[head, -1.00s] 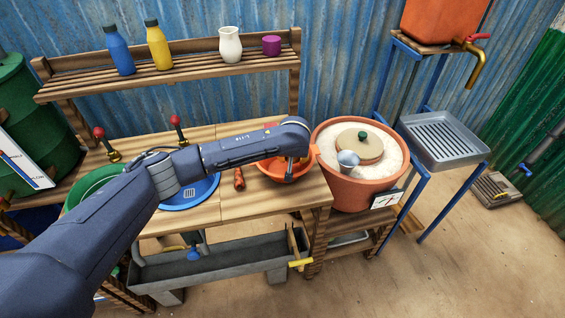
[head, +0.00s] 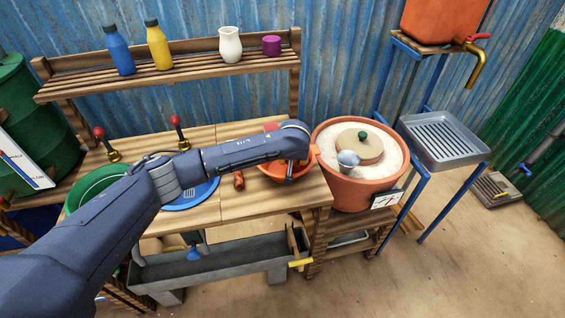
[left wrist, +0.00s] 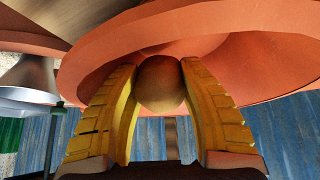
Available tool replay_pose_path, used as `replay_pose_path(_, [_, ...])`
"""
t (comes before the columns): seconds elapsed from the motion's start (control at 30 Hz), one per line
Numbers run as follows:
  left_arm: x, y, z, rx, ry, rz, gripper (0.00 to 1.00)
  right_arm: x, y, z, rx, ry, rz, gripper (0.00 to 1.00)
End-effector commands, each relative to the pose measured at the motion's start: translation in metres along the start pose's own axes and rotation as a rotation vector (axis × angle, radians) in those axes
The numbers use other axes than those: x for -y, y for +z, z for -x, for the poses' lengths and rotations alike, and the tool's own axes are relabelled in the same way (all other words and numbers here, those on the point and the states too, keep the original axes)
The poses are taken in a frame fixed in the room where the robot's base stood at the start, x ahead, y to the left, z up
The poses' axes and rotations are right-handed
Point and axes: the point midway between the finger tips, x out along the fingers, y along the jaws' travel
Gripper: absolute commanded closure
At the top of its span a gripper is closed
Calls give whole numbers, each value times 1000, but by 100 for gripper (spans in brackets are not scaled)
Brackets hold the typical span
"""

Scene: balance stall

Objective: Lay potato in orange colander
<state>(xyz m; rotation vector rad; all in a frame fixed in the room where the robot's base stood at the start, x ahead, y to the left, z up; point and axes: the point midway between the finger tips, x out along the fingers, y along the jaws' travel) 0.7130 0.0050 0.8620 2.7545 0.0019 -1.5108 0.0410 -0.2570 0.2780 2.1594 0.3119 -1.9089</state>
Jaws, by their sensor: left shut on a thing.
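The orange colander (head: 268,175) stands near the right end of the wooden counter, partly hidden by my left arm in the head view. My left gripper (head: 288,180) points down into it. In the left wrist view my left gripper (left wrist: 160,85) has its two yellow fingers shut on the brown, rounded potato (left wrist: 160,84). The orange colander (left wrist: 105,55) curves around and behind the potato there. I cannot tell whether the potato touches the colander. In the head view the potato is hidden. My right gripper is not in view.
A carrot-like orange item (head: 239,180) lies left of the colander. A large clay pot (head: 355,188) with a lid stands close on the right. A blue basin (head: 207,191) and green basin (head: 84,183) are on the left. A shelf (head: 185,78) holds bottles behind.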

Motion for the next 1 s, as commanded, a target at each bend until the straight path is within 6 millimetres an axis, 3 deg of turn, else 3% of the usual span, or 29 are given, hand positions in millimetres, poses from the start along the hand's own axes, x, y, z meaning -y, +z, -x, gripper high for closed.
replay_pose_path(0.27, [0, 0, -1, -1, 0, 0, 91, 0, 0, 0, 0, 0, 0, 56])
replay_pose_path(0.3, [0, 0, -1, -1, 0, 0, 57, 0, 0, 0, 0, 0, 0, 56])
replay_pose_path(0.5, [0, 0, -1, 0, 0, 0, 34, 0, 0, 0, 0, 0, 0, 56])
replay_pose_path(0.83, [0, 1, 2, 0, 1, 1, 34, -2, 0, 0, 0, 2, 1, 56])
replay_pose_path(1.0, [-1, 1, 20, -1, 3, -1, 34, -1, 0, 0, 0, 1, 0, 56])
